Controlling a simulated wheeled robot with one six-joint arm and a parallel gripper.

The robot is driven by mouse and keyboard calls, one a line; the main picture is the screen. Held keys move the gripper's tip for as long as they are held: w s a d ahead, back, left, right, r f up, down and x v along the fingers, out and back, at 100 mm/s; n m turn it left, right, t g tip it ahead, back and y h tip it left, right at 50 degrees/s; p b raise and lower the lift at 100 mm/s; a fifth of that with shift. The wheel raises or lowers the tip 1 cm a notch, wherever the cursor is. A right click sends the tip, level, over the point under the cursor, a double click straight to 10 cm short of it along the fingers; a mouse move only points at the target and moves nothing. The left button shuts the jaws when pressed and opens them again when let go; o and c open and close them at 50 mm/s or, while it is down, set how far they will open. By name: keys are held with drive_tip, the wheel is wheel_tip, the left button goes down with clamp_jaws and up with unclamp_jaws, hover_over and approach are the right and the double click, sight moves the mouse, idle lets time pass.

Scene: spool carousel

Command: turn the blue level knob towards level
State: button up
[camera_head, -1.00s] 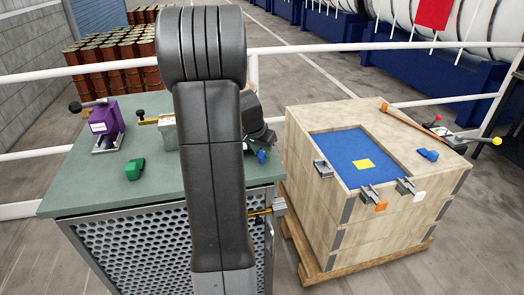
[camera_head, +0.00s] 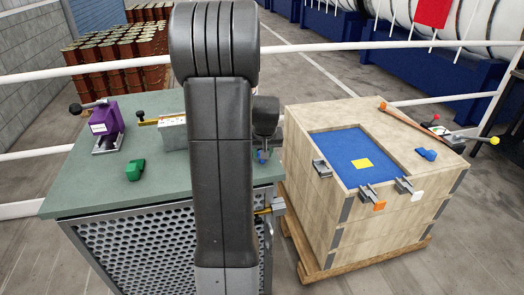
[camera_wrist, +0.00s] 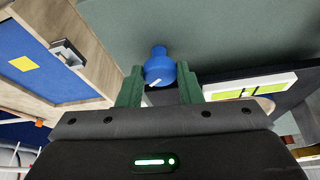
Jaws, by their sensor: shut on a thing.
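The blue level knob (camera_wrist: 158,68) is round, with a narrower end and a white mark on its face. In the wrist view it sits between the two green fingers of my gripper (camera_wrist: 160,80), which is shut on it. In the head view the knob (camera_head: 262,156) is a small blue patch at the right edge of the green bench top, below the dark end of my arm. A white-framed strip with yellow-green panels (camera_wrist: 250,87) lies right of the knob in the wrist view; I cannot read a level from it. My arm hides much of this area in the head view.
The green bench (camera_head: 75,195) holds a purple clamp device (camera_head: 106,128), a green block (camera_head: 135,170) and a grey box (camera_head: 172,131). A wooden crate (camera_head: 400,235) with a blue recessed panel and clips stands to the right. White rails run behind.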

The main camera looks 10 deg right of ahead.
drive_tip(key=n+b, duration=0.1)
drive_tip(key=n, duration=0.1)
drive_tip(key=n+y+b, duration=0.1)
drive_tip(key=n, duration=0.1)
drive_tip(key=shift+d+f+y, duration=0.1)
drive_tip(key=shift+d+y, duration=0.1)
drive_tip(key=shift+y, duration=0.1)
drive_tip(key=shift+w+n+y+b, duration=0.1)
drive_tip(key=shift+n+y+b, duration=0.5)
drive_tip(key=shift+n+b, duration=0.85)
drive_tip(key=shift+n+g, duration=0.3)
drive_tip(key=shift+n, duration=0.15)
drive_tip(key=o, duration=0.7)
drive_tip(key=v, duration=1.4)
